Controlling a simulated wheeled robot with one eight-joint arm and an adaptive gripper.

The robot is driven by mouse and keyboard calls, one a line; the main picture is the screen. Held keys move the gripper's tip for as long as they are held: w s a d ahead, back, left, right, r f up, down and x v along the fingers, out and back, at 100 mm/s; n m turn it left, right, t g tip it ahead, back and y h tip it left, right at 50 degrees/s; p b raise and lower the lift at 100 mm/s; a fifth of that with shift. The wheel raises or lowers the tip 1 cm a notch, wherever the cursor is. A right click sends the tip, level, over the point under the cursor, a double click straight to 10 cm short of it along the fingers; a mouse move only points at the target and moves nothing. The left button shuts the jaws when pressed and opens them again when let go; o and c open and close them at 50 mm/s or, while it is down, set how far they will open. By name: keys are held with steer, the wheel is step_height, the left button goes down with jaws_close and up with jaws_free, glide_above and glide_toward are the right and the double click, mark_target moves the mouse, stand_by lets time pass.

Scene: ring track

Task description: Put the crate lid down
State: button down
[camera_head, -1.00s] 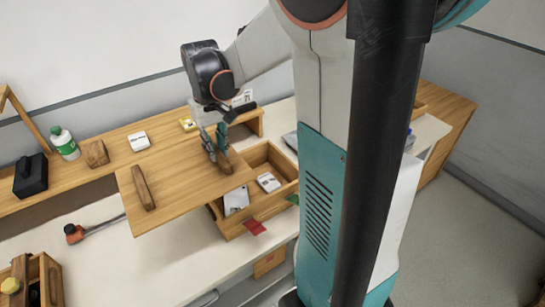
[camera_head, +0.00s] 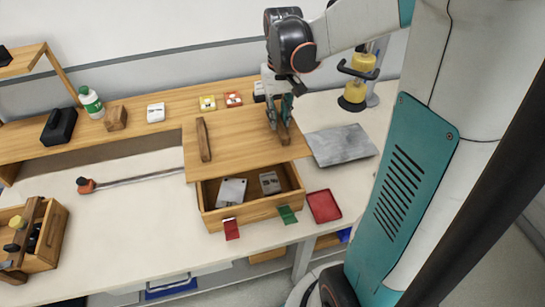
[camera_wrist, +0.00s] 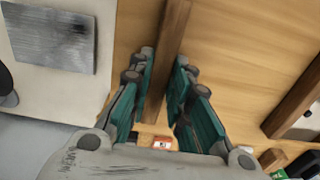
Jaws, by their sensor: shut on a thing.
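The crate lid (camera_head: 235,143) is a flat wooden board with two raised wooden bars, one near each side. My gripper (camera_head: 277,113) is shut on the lid's right bar (camera_head: 283,130); in the wrist view the teal fingers (camera_wrist: 166,65) stand on both sides of that bar (camera_wrist: 170,35). The wooden crate (camera_head: 254,212) lies in front of the lid, its front part open. The lid's front edge overlaps the crate's back part and hides it. I cannot tell whether the lid touches the crate.
A grey plate (camera_head: 231,191) and a small pale item (camera_head: 270,182) lie in the crate. A red tray (camera_head: 324,206) and grey metal sheet (camera_head: 341,145) are to its right. Red (camera_head: 231,229) and green (camera_head: 287,215) tabs are at its front. A shelf with a bottle (camera_head: 91,103) is behind.

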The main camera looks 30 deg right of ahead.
step_height(320, 180, down, 16)
steer(key=b, duration=0.3)
steer(key=shift+r, duration=0.15)
steer(key=shift+f+b, duration=0.4)
steer(key=shift+b, duration=0.1)
steer(key=c, duration=1.5)
jaws_free()
steer(key=shift+r, duration=0.1)
step_height(320, 180, up, 13)
steer(key=p, duration=0.3)
steer(key=shift+d+f, duration=0.1)
steer(key=shift+f, duration=0.1)
